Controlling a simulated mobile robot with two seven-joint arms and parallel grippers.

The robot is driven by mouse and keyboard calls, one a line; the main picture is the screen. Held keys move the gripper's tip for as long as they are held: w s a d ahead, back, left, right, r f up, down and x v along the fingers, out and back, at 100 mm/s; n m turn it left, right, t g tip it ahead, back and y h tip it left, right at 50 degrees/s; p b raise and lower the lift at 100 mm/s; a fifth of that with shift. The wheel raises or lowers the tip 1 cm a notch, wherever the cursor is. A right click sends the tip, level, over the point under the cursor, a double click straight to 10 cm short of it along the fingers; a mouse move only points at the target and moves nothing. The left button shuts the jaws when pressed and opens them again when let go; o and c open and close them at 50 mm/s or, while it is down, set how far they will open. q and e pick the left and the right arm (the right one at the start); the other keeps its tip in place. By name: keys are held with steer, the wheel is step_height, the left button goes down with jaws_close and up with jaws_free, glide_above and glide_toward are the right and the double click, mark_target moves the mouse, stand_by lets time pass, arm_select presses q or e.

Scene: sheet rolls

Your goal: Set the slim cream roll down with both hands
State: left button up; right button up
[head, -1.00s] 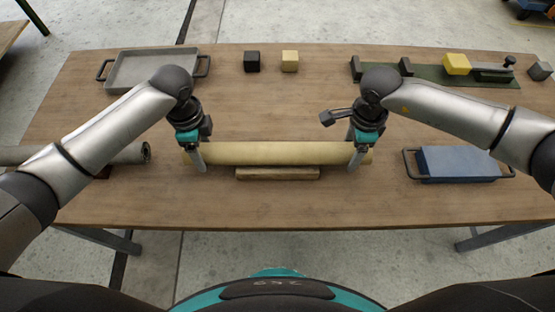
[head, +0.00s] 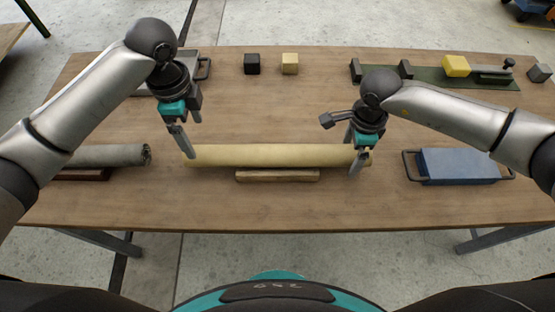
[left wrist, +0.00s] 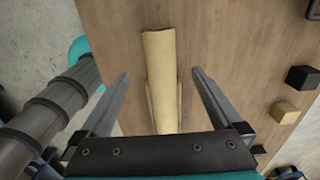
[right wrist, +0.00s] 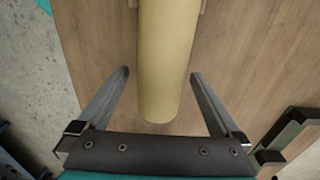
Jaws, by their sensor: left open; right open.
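The slim cream roll (head: 275,155) lies level across the middle of the table, along the wooden block (head: 277,175), which shows in front of its lower edge. My right gripper (head: 355,165) is open around the roll's right end. In the right wrist view the roll's end (right wrist: 163,95) sits between the two fingers, with gaps on both sides.
A grey roll (head: 110,155) rests on a dark red block (head: 80,174) at the left. A blue tray-like box with handles (head: 458,165) stands at the right.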

steer(key=shift+r, duration=0.25)
arm_select(q)
step_height(320, 180, up, 3)
steer(key=shift+r, duration=0.1)
arm_select(e)
step_height(320, 180, up, 12)
steer(key=shift+f, duration=0.25)
stand_by(0.4)
